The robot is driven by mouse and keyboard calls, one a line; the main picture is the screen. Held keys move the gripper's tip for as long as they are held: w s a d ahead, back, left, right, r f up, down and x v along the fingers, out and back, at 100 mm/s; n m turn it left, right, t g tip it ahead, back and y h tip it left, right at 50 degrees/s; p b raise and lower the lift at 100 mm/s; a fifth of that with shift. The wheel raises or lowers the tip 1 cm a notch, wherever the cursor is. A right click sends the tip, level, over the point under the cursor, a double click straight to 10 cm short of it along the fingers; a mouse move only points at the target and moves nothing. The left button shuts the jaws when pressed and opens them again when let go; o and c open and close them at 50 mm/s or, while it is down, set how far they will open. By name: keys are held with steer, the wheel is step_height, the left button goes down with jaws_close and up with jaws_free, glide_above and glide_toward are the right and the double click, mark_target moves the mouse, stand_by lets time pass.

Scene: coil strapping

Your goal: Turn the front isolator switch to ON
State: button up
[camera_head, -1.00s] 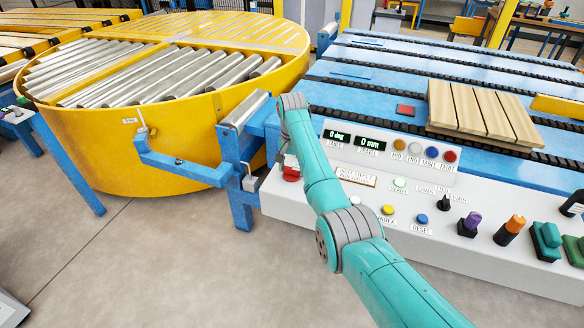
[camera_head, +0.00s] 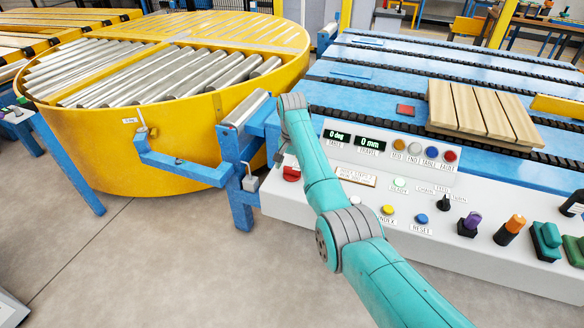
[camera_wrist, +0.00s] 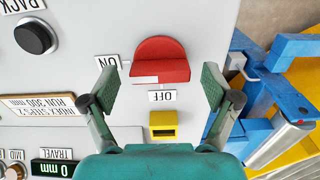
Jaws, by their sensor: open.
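The red isolator switch (camera_wrist: 162,58) is on the pale panel in the wrist view. An ON label (camera_wrist: 107,65) is to its left and an OFF label (camera_wrist: 163,96) just below it, both upside down in the picture. A white mark shows at the knob's lower left edge; I cannot tell the exact setting. My gripper (camera_wrist: 158,85) is open, with one finger on each side of the switch's lower part and OFF label. No finger visibly touches the knob. In the head view the red switch (camera_head: 291,174) shows beside my arm, and the fingers are mostly hidden.
A yellow block (camera_wrist: 163,125) sits below the OFF label, between the fingers. A black knob (camera_wrist: 36,38) is at upper left. Blue framework (camera_wrist: 270,85) lies close on the right. In the head view, the console (camera_head: 440,185) carries several buttons and switches.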

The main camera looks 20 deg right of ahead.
mark_target(292, 169)
step_height(292, 169, up, 12)
stand_by(0.6)
steer(key=shift+s, duration=0.1)
